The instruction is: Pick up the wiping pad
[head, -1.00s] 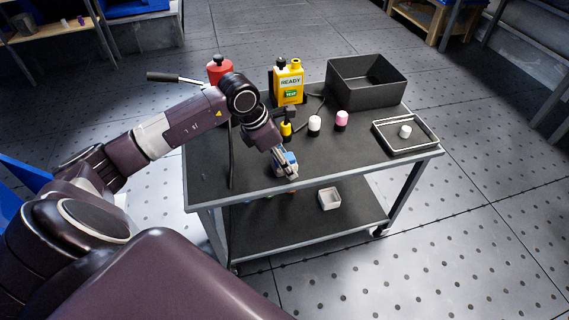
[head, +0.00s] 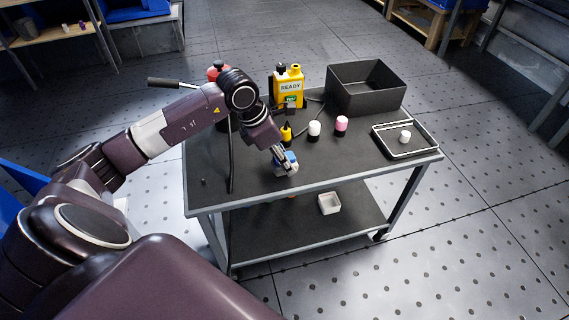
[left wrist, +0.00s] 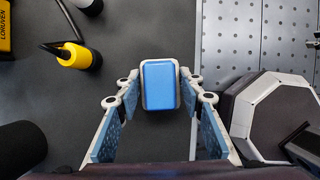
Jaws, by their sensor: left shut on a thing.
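The wiping pad (left wrist: 159,86) is a small blue block with a pale rim, between my left gripper's fingers in the left wrist view. In the head view the pad (head: 291,158) shows at the fingertips, near the front edge of the cart top. My left gripper (head: 285,164) points down there and is shut on the pad; its fingers (left wrist: 159,97) flank the pad in the wrist view. I cannot tell whether the pad still touches the cart top. My right gripper is in neither view.
On the cart top (head: 335,165) stand a yellow READY bottle (head: 290,88), a yellow-and-black piece (head: 287,134), a white-capped jar (head: 314,130), a pink-capped jar (head: 341,125), a black bin (head: 367,88) and a shallow tray (head: 426,150). A red container is partly hidden behind my arm.

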